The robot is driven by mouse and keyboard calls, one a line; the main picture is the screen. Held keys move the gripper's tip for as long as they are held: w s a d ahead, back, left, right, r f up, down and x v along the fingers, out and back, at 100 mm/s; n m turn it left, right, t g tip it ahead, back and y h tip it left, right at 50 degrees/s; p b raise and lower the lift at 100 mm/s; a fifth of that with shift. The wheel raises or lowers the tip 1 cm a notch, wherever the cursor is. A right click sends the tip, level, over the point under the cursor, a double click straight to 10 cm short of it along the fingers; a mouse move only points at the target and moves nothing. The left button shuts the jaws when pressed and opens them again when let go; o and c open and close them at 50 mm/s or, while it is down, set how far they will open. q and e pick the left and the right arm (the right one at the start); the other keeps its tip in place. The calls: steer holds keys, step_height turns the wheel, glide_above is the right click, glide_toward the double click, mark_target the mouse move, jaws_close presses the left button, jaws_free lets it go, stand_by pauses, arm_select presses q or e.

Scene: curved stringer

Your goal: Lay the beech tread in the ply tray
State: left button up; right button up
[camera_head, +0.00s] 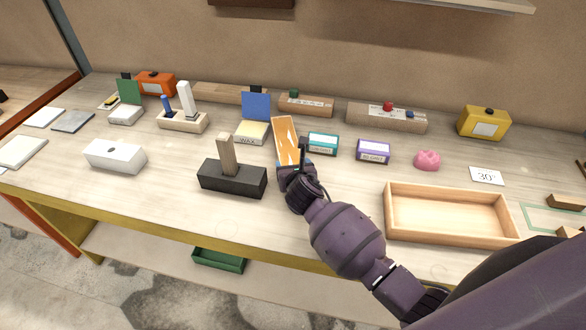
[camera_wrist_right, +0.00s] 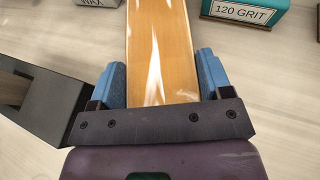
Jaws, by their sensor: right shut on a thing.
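The beech tread (camera_head: 286,137) is a flat, orange-brown wooden board near the middle of the bench in the head view. It reaches away from my right gripper (camera_head: 294,166). In the right wrist view the tread (camera_wrist_right: 160,45) lies between the two blue fingers of the right gripper (camera_wrist_right: 160,88), which is shut on its near end. I cannot tell whether its far end touches the bench. The ply tray (camera_head: 450,217) is a shallow, pale wooden box at the right front of the bench, empty. My left gripper is not in view.
A black block (camera_head: 232,180) with an upright wooden piece stands just left of the right gripper. Teal (camera_head: 323,143) and purple (camera_head: 373,151) boxes and a pink object (camera_head: 428,160) lie between tread and tray. Bare bench shows before the purple box.

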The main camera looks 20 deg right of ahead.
stand_by(0.3)
steer(key=o, duration=0.9)
steer(key=shift+f, duration=0.15)
steer(key=o, duration=0.4)
steer(key=shift+o, duration=0.2)
